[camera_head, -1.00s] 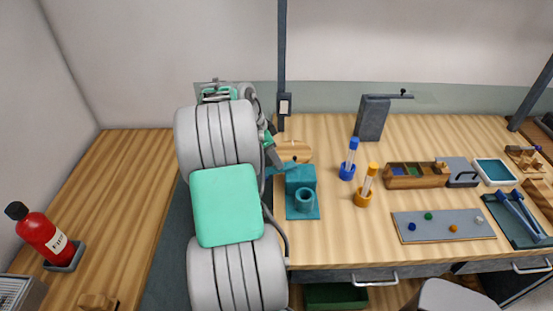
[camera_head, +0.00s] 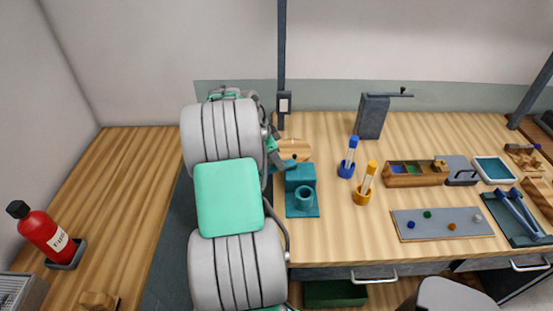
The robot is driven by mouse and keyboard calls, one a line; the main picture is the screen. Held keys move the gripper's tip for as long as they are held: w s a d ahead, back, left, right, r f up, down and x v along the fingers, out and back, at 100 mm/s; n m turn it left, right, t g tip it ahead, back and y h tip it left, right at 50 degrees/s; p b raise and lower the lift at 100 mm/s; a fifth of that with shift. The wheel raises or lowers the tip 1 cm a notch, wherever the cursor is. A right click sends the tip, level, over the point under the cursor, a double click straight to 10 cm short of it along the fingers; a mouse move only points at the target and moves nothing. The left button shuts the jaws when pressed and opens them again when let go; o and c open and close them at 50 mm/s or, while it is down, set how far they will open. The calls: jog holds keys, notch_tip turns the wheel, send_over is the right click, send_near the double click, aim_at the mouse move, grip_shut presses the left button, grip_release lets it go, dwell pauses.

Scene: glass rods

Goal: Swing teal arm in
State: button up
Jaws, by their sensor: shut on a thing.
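The teal stand (camera_head: 301,178) sits on the bench just right of my arm, with a teal cup-like holder (camera_head: 304,197) at its front on a flat teal base. Its thin teal arm (camera_head: 284,166) lies at the stand's upper left, and a small dark knob shows near it. My gripper (camera_head: 277,160) is at the left end of this teal arm and is shut on it. My own arm links hide most of the gripper, so the exact grip is hard to see.
A blue holder (camera_head: 346,170) and an orange holder (camera_head: 362,196) with tubes stand to the right. A dark grey stand (camera_head: 371,117) with its own arm is behind them. A round wooden piece (camera_head: 295,147) lies behind the teal stand. A red bottle (camera_head: 42,232) stands far left.

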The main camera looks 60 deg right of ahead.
grip_shut()
